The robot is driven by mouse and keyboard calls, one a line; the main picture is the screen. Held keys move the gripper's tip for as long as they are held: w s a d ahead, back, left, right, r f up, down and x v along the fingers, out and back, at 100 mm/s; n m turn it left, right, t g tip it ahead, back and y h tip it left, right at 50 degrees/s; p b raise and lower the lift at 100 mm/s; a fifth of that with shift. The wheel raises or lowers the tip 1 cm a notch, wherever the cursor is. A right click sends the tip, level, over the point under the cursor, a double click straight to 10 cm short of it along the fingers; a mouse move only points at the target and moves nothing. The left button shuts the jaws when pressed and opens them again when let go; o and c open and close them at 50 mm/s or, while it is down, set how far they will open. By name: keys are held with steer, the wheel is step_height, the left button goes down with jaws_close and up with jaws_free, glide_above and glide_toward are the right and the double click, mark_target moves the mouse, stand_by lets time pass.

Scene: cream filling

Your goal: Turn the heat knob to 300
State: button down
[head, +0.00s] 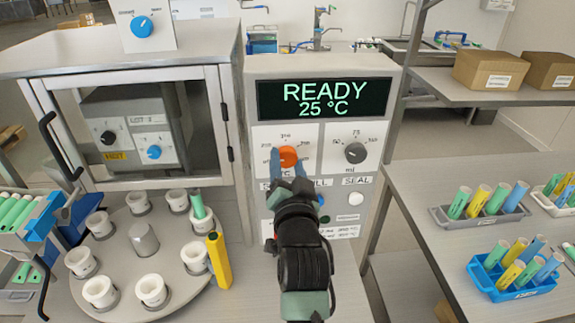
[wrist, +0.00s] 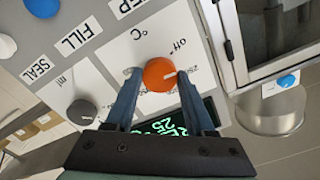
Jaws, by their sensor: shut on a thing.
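The orange heat knob (head: 289,156) is on the left dial of the machine's front panel. My gripper (head: 288,166) is shut on the knob, one finger on each side; the wrist view shows the fingers (wrist: 160,88) from behind. The display (head: 323,98) reads "READY 25 °C". The scale around the knob is partly covered by my fingers, and I cannot read the exact setting.
A grey ml knob (head: 355,153) is right of the heat knob. A blue button (head: 322,201) and a white SEAL button (head: 356,199) are below. A turntable (head: 190,289) with white cups is at the left. Tube racks (head: 513,291) stand on the right table.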

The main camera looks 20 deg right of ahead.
steer(key=m, duration=0.4)
steer(key=shift+m, duration=0.3)
steer(key=m+p, duration=0.1)
steer(key=m, duration=0.3)
steer(key=shift+a+m, duration=0.1)
steer(key=shift+m, duration=0.2)
steer(key=m+p, duration=0.2)
steer(key=m, duration=0.3)
steer(key=shift+r, duration=0.15)
steer(key=shift+m+p, duration=0.7)
steer(key=shift+m, duration=0.7)
steer(key=shift+c, duration=1.2)
jaws_free()
